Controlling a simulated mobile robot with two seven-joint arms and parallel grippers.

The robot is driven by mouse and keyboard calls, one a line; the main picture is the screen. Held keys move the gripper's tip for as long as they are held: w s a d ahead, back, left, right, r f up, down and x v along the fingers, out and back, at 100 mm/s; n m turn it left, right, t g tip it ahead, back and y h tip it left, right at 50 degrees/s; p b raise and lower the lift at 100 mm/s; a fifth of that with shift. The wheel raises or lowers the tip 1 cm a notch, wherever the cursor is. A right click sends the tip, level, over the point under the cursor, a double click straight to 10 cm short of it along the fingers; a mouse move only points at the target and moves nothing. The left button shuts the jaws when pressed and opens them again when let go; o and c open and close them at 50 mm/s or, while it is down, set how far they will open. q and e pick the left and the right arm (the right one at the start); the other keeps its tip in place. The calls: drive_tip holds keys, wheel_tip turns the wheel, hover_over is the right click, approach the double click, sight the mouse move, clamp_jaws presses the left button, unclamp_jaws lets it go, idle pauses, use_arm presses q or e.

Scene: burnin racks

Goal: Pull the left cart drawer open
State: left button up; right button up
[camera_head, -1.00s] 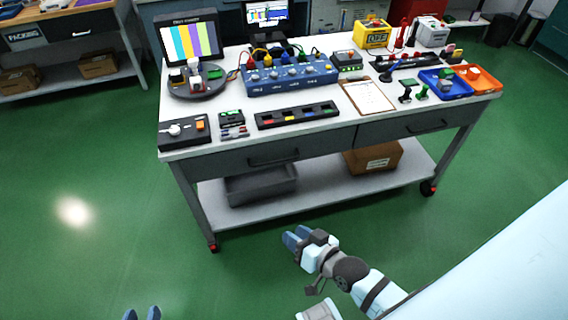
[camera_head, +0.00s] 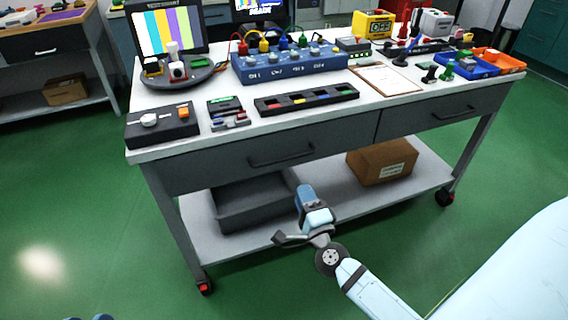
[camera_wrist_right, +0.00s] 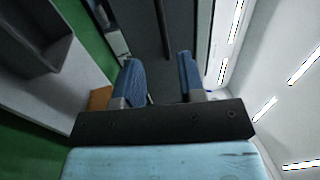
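The cart's left drawer (camera_head: 220,160) has a dark grey front with a black bar handle (camera_head: 282,155). It looks closed, flush under the worktop. My right gripper (camera_head: 304,190) is in front of the cart, below and slightly right of that handle, and apart from it. In the right wrist view its two blue fingers (camera_wrist_right: 161,78) stand apart with nothing between them. A dark bar, apparently the handle (camera_wrist_right: 161,28), lies ahead of them against the grey drawer front. Only the tips of my left gripper (camera_head: 89,317) show at the bottom left edge, with a gap between them.
The right drawer (camera_head: 425,118) is also closed. The lower shelf (camera_head: 330,212) holds a grey bin (camera_head: 250,208) and a cardboard box (camera_head: 383,162). The worktop carries a control box (camera_head: 162,127), a clipboard (camera_head: 385,79) and other equipment. Green floor is free in front.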

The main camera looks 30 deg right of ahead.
sight(285, 159)
drive_tip(key=x, duration=1.2)
drive_tip(key=shift+w+r, duration=0.1)
drive_tip(key=shift+w, duration=0.25)
drive_tip(key=shift+c, duration=0.4)
clamp_jaws()
